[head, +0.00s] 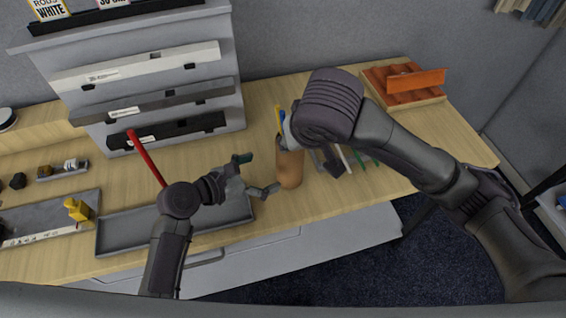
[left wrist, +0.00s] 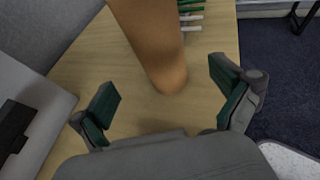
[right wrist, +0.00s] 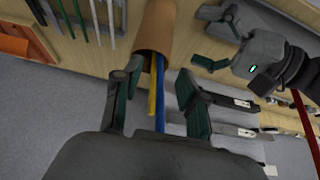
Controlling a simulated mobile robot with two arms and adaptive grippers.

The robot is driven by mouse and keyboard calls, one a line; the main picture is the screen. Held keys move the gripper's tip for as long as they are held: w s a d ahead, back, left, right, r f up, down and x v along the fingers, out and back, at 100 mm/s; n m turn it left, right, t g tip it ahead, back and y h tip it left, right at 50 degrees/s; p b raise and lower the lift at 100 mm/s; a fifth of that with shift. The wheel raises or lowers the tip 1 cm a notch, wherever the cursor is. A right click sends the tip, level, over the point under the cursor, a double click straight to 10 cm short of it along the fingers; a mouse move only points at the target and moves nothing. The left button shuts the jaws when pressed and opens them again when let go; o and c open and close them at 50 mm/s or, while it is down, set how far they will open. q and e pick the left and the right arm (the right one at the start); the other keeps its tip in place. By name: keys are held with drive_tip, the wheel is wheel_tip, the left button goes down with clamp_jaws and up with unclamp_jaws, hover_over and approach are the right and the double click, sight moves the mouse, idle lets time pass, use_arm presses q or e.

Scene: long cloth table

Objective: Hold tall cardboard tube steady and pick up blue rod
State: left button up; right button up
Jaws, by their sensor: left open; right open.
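The tall cardboard tube (head: 289,170) stands upright on the table in the head view. The blue rod (right wrist: 160,95) sticks out of its mouth beside a yellow rod (right wrist: 152,92) in the right wrist view. My left gripper (head: 257,174) is open at the tube's left side. In the left wrist view the tube's lower part (left wrist: 155,50) shows between and beyond its spread fingers. My right gripper (right wrist: 157,76) is open above the tube, with the rods between its fingers and not clasped. In the head view my right wrist hides most of that gripper.
A grey tray (head: 120,238) lies left of the tube, with a red rod (head: 146,158) rising near it. A grey shelf rack (head: 150,75) stands behind. Several thin rods lie right of the tube. An orange box (head: 403,84) sits at the back right.

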sight(290, 163)
use_arm(q)
drive_tip(key=x, duration=0.9)
drive_tip(key=shift+w+d+f, duration=0.1)
drive_tip(key=shift+w+d, duration=0.05)
drive_tip(key=c, duration=1.2)
